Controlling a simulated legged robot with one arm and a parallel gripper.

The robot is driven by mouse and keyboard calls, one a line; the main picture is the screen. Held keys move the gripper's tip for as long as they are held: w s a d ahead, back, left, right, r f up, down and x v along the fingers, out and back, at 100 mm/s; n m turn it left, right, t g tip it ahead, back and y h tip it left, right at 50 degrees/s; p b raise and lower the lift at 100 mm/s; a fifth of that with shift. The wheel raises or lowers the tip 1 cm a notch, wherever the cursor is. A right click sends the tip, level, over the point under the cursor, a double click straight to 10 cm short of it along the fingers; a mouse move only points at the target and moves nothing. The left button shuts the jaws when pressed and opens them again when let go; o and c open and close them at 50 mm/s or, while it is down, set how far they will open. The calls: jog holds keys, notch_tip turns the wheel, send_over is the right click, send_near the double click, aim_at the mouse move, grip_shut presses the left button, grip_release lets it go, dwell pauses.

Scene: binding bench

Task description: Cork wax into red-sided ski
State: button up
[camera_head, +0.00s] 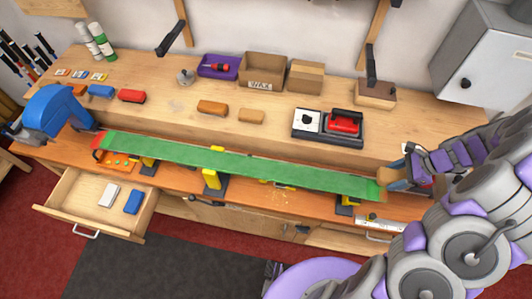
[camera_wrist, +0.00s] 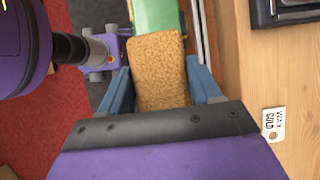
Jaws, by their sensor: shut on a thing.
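A long ski (camera_head: 240,164) lies base up along the front of the bench, its base bright green and its left tip (camera_head: 98,146) red. My gripper (camera_head: 391,178) is at the ski's right end, shut on a tan cork block (camera_wrist: 158,72). In the wrist view the speckled cork sits between the two blue fingers, and the green ski end (camera_wrist: 155,16) shows just beyond it. The cork appears to be at or just over the ski's end; I cannot tell whether it touches.
Yellow-and-black supports (camera_head: 212,180) stand under the ski. A red iron (camera_head: 344,123) stands on a dark base behind the ski. An open drawer (camera_head: 62,190) juts out front left. Boxes (camera_head: 262,68) stand farther back.

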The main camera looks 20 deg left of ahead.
jog(key=shift+d+f, duration=0.15)
jog(key=shift+d, duration=1.2)
jog(key=shift+a, duration=0.7)
jog(key=shift+a+f, duration=0.45)
jog(key=shift+f, duration=0.35)
jog(key=f, duration=0.1)
jog(key=d+f, duration=0.2)
jog(key=f, duration=0.1)
jog(key=shift+b, duration=0.3)
jog(key=shift+a+f, duration=0.15)
jog(key=shift+a, duration=0.65)
